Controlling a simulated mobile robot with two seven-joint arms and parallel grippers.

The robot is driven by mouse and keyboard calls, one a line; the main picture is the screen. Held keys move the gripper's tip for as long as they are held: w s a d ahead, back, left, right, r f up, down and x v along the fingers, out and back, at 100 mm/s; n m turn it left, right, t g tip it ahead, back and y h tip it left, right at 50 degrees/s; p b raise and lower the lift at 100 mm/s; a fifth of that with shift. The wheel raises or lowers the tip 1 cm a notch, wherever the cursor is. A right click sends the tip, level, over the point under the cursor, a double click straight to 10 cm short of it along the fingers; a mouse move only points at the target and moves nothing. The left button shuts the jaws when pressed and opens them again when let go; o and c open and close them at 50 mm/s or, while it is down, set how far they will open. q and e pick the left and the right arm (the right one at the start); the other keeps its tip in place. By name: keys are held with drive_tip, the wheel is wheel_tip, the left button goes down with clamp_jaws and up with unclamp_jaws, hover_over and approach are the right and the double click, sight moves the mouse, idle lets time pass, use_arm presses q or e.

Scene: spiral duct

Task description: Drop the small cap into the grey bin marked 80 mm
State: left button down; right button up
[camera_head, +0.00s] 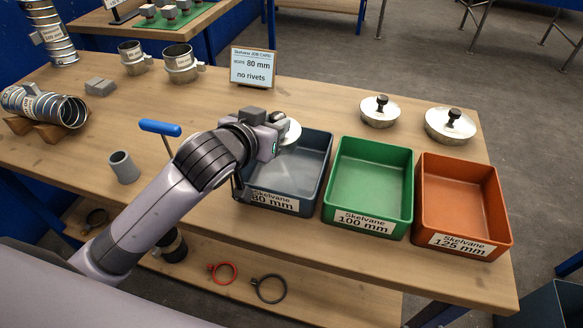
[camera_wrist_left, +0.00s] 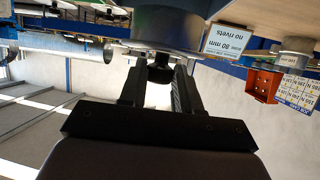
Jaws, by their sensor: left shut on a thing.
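My left gripper (camera_head: 277,122) is shut on the small cap (camera_head: 291,131), a pale metal disc held above the grey bin's far left part. In the left wrist view, the gripper (camera_wrist_left: 160,78) grips the dark knob of the cap (camera_wrist_left: 165,32), whose round body lies just beyond the fingertips. The grey bin marked 80 mm (camera_head: 308,172) stands on the table below, and its visible floor looks empty. My forearm and gripper hide part of its left side. My right gripper is not in view.
The green 100 mm bin (camera_head: 372,178) and orange 125 mm bin (camera_head: 462,200) stand to the right. Two larger caps (camera_head: 380,112) (camera_head: 450,127) lie behind them. A job card (camera_head: 253,67) stands behind the grey bin. A blue-handled tool (camera_head: 160,128) is left of my gripper.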

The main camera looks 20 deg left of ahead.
use_arm(q)
wheel_tip(320, 180, down, 4)
drive_tip(key=shift+r+b, duration=0.2)
drive_tip(key=shift+b, duration=0.9)
drive_tip(key=shift+f+b, duration=0.3)
drive_tip(key=shift+b, duration=0.15)
drive_tip(key=c, duration=0.7)
unclamp_jaws()
drive_tip(key=shift+s, duration=0.1)
drive_tip(key=shift+v, duration=3.5)
drive_tip(key=shift+r, duration=0.1)
